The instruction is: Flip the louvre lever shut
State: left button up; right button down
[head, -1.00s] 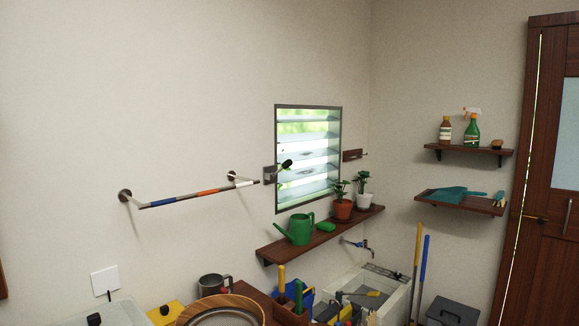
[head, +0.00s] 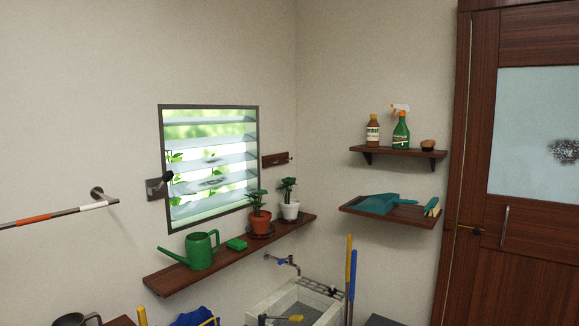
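The louvre window (head: 212,160) is set in the left wall, with a dark frame and pale slats tilted so that green foliage shows through the gaps. The louvre lever (head: 167,177) is at the window's left edge, on a grey wall plate (head: 154,190), and its dark knob points up and to the right. Neither of my grippers shows in the head view, so nothing of mine is seen near the lever.
A wooden shelf (head: 160,284) below the window holds a green watering can (head: 202,251) and two potted plants. A striped rail (head: 35,218) juts from the wall at left. A sink (head: 262,306) stands below, and a wooden door (head: 485,270) is at right.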

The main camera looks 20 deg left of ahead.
aim_at(168, 176)
jog(key=i+l+z, duration=0.15)
jog(key=i, duration=0.4)
jog(key=i+l+z, duration=0.1)
jog(key=i+l, duration=0.15)
jog(key=i, duration=0.35)
jog(key=i+u, duration=0.3)
jog(key=u, duration=0.15)
jog(key=i+u, duration=0.55)
jog(key=u, duration=0.3)
jog(key=i+l+u, duration=0.25)
jog(key=u, duration=0.15)
jog(key=i+l+u, duration=0.15)
jog(key=i+u, duration=0.25)
jog(key=i+l+u, duration=0.2)
jog(key=u, duration=0.25)
jog(key=i+l+u, duration=0.5)
jog(key=l+u, duration=0.3)
jog(key=j, duration=0.1)
